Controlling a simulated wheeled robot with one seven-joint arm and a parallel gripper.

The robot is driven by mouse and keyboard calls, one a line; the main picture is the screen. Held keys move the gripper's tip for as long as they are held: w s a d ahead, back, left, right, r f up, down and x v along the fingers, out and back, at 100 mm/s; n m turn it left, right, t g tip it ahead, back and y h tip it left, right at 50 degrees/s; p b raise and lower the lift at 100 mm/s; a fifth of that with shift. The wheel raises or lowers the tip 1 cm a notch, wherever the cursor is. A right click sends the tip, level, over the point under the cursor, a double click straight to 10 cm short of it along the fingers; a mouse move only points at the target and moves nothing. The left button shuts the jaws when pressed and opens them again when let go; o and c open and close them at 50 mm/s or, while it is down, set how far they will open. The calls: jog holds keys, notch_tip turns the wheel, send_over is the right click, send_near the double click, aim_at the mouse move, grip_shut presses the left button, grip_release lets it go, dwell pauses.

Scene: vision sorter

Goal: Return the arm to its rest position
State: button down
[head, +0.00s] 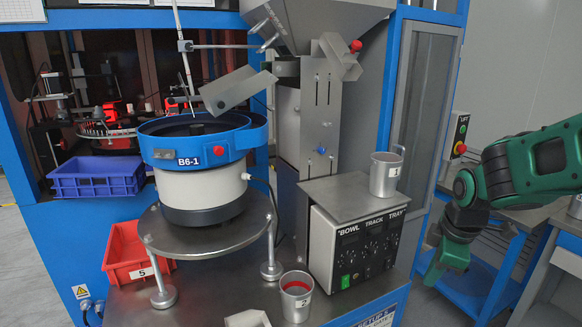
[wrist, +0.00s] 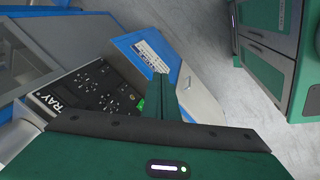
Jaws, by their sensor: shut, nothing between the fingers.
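My green arm reaches in from the right edge in the head view, bent at a dark-jointed elbow. My gripper (head: 434,278) hangs low at its end, pointing down, to the right of the machine and clear of it. In the wrist view the fingers of my gripper (wrist: 160,78) are together with nothing between them. The floor and a blue-and-white panel lie behind them.
A control box (head: 357,240) carries a metal cup marked 1 (head: 385,174). A cup marked 2 (head: 296,297), a red bin (head: 136,272) and the blue feeder bowl (head: 197,140) stand left. A blue-framed bench (head: 482,285) is behind my gripper.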

jog(key=s+d+r+m+g, duration=0.1)
jog(key=s+d+m, duration=0.3)
jog(key=s+m, duration=0.5)
jog(key=s+d+r+m+g, duration=0.1)
jog(key=s+d+m, duration=0.3)
jog(key=s+m, duration=0.6)
jog(key=s, duration=0.3)
jog(key=shift+r+g, duration=0.3)
jog(key=shift+g, duration=0.1)
jog(key=shift+d, duration=0.1)
